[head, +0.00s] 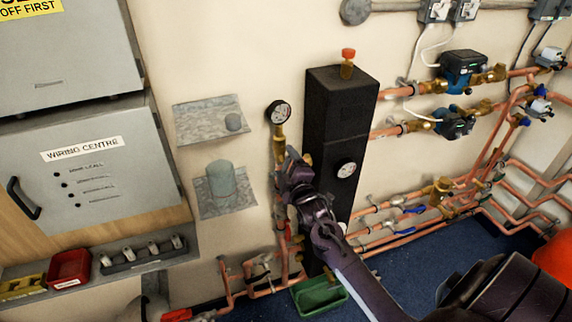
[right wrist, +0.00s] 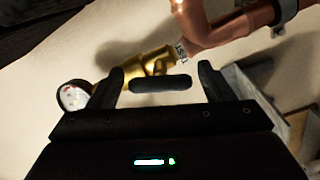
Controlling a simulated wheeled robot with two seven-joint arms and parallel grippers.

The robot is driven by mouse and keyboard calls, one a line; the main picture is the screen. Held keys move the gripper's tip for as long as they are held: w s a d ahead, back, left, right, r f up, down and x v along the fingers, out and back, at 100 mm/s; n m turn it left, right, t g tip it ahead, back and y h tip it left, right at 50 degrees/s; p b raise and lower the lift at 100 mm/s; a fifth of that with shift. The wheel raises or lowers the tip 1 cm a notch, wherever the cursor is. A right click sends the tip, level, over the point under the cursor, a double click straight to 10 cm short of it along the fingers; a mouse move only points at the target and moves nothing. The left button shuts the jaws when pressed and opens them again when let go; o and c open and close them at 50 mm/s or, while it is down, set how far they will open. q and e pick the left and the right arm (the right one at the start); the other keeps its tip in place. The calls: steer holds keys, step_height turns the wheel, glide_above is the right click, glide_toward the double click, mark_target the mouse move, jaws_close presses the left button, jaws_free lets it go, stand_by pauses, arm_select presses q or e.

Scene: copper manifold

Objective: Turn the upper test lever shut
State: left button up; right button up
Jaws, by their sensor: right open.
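My right gripper (head: 290,164) is at the copper pipe left of the black manifold block, just below the upper pressure gauge (head: 278,112). In the right wrist view, the gripper (right wrist: 163,82) is open. A dark bar (right wrist: 160,85), which looks like the test lever's handle, lies crosswise between its fingers, with a small gap on each side. Behind the bar is a brass valve body (right wrist: 152,62) joined to copper pipe (right wrist: 222,33). The gauge (right wrist: 74,95) shows left of the fingers. In the head view my gripper hides the lever. My left gripper is not in view.
The tall black block (head: 338,120) stands close right of the gripper, with a second gauge (head: 346,168) on its front. Grey metal fittings (head: 220,188) are on the wall to the left. A green tray (head: 319,295) sits below. Copper pipes (head: 400,222) run to the right.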

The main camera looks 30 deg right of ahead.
steer(key=shift+c, duration=0.4)
steer(key=c, duration=0.9)
steer(key=shift+m, duration=0.3)
steer(key=m, duration=0.2)
steer(key=shift+m, duration=0.4)
steer(key=m+p, duration=0.1)
steer(key=m, duration=0.2)
steer(key=shift+m, duration=0.4)
steer(key=m, duration=0.3)
steer(key=shift+m+p, duration=0.3)
steer(key=shift+m, duration=1.6)
